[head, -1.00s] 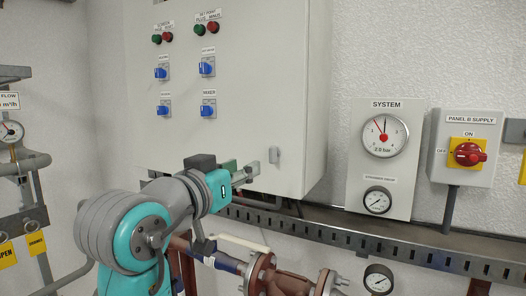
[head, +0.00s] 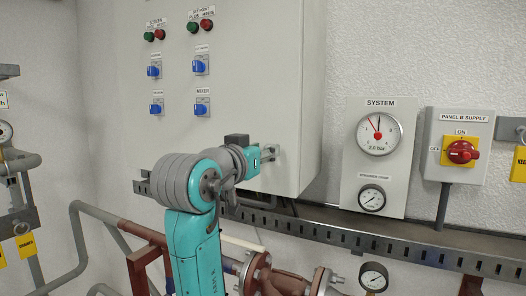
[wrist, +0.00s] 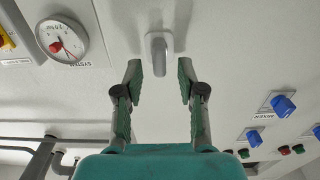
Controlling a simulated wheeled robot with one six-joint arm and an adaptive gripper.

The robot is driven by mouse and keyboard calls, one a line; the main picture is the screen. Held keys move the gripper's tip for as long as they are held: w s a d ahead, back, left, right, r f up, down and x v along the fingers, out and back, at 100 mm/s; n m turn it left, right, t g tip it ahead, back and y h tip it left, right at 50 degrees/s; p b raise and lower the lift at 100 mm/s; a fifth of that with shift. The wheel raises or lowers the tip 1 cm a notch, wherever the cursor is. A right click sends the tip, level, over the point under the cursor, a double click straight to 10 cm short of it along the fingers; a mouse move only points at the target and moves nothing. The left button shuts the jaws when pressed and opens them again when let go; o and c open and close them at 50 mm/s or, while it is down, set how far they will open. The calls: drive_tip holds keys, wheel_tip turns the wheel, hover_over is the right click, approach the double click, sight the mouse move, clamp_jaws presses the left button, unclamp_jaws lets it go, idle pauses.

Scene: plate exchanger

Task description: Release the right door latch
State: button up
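The right door latch (wrist: 158,46) is a small light-grey handle on the white cabinet door. In the wrist view it is at the top middle, just beyond and between the lines of my two fingertips. My gripper (wrist: 160,72) is open and empty, with one finger to either side of the latch's line. In the head view my gripper (head: 266,153) is close to the cabinet door (head: 255,90) at its lower right, and it partly hides the latch. I cannot tell whether the fingers touch the door.
The door carries blue switches (head: 202,108) and green and red buttons. Right of the cabinet are a system gauge panel (head: 345,170) and a red rotary supply switch (head: 461,152). A slotted metal rail (head: 400,248) runs below the cabinet, with pipes beneath it.

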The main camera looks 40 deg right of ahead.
drive_tip(key=shift+w+d, duration=0.1)
drive_tip(key=shift+d, duration=0.15)
clamp_jaws()
drive_tip(key=shift+m, duration=0.4)
drive_tip(key=shift+s+d+f+m, duration=0.1)
drive_tip(key=shift+s+f+m, duration=0.1)
drive_tip(key=shift+m, duration=2.65)
drive_tip(key=shift+s+f+m, duration=0.15)
drive_tip(key=shift+f+m, duration=0.05)
drive_tip(key=shift+m, duration=2.7)
drive_tip(key=shift+s+d+f+m, duration=0.1)
drive_tip(key=shift+s+f+m, duration=0.1)
drive_tip(key=shift+m, duration=2.65)
